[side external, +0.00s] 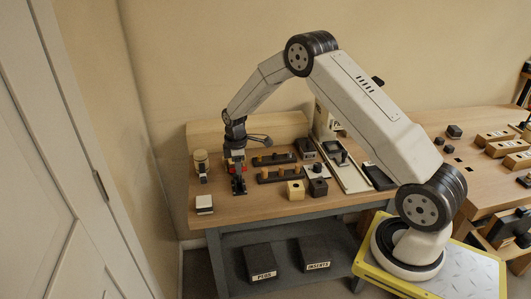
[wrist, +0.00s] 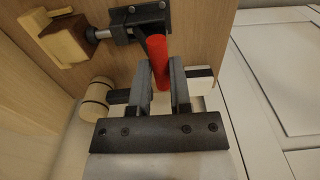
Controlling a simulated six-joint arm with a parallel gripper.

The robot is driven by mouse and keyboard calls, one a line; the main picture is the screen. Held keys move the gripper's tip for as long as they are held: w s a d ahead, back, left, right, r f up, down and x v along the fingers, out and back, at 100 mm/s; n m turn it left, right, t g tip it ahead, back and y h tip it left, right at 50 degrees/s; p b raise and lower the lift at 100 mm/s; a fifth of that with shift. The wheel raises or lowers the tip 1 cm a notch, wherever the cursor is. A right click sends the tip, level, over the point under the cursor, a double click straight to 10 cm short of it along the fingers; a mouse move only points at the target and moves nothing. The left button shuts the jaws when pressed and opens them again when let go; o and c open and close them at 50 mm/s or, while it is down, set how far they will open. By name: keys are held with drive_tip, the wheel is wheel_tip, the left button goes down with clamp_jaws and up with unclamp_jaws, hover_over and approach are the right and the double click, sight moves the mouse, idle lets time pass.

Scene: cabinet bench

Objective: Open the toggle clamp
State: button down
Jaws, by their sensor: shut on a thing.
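The toggle clamp is a black metal clamp (wrist: 140,18) at the top of the wrist view, with a red handle (wrist: 157,48). Its plunger (wrist: 102,33) points at a pale yellow block (wrist: 62,40). My gripper (wrist: 161,72) is shut on the red handle, which runs between the two dark fingers toward the camera. In the side external view my gripper (side external: 236,151) is at the left part of the bench, above the clamp (side external: 239,187). Only a little red shows there, and the handle's exact tilt is hard to tell.
A white-and-black block (side external: 204,204) sits near the bench's front left edge. Dark racks with pegs (side external: 280,174) and several blocks lie to the right. A white door (side external: 60,160) is at far left.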

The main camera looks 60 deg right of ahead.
drive_tip(key=shift+w+d+r, duration=0.25)
drive_tip(key=shift+w+d, duration=0.25)
idle(0.3)
drive_tip(key=shift+w+d, duration=0.25)
drive_tip(key=shift+d, duration=0.05)
drive_tip(key=c, duration=0.6)
unclamp_jaws()
drive_tip(key=shift+r, duration=0.2)
drive_tip(key=shift+r, duration=3.35)
drive_tip(key=shift+a, duration=0.1)
